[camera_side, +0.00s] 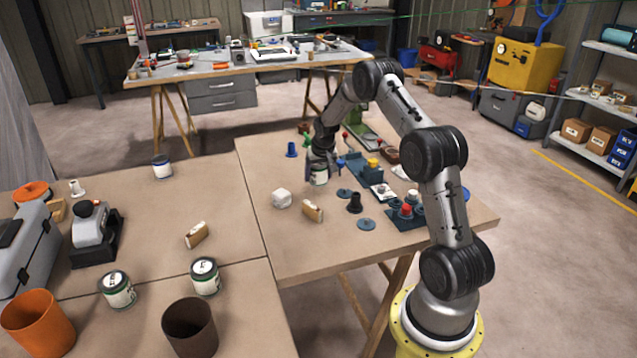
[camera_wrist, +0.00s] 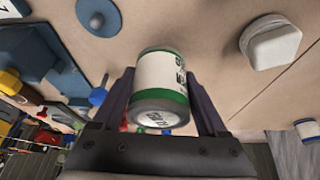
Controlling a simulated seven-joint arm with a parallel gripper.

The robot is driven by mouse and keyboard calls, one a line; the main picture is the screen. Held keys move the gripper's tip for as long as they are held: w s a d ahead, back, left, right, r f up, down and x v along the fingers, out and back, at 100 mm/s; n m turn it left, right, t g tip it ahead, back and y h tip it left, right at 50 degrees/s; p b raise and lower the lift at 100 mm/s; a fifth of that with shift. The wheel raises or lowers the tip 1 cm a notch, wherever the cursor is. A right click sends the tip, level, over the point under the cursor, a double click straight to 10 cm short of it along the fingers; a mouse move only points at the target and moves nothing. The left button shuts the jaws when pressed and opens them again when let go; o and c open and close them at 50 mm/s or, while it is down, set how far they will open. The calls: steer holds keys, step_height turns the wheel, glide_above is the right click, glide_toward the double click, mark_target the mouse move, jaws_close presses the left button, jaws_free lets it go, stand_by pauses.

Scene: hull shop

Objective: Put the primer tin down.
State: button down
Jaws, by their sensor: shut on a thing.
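A white tin with green bands (camera_side: 319,176) is between the fingers of my gripper (camera_side: 318,168), over the right-hand table in the side view. In the wrist view, the tin (camera_wrist: 160,78) sits between the two dark fingers of my gripper (camera_wrist: 160,88), its lettered lid end towards the camera. My gripper is shut on it. The lettering is only partly readable. The tin is close to the tabletop, but I cannot tell whether its base touches it. Similar labelled tins stand on the left table: one (camera_side: 117,290), a second (camera_side: 205,276) and a third (camera_side: 161,167).
A white block (camera_side: 282,199) and a tan block (camera_side: 313,210) lie in front of the held tin. A dark funnel-shaped piece (camera_side: 355,203) and flat blue discs (camera_side: 366,224) are to the right. Blue and red pegs crowd behind. The table's left front corner is bare.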

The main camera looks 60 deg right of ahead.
mark_target(318, 182)
steer(key=shift+f, duration=1.5)
steer(key=shift+f, duration=0.15)
jaws_free()
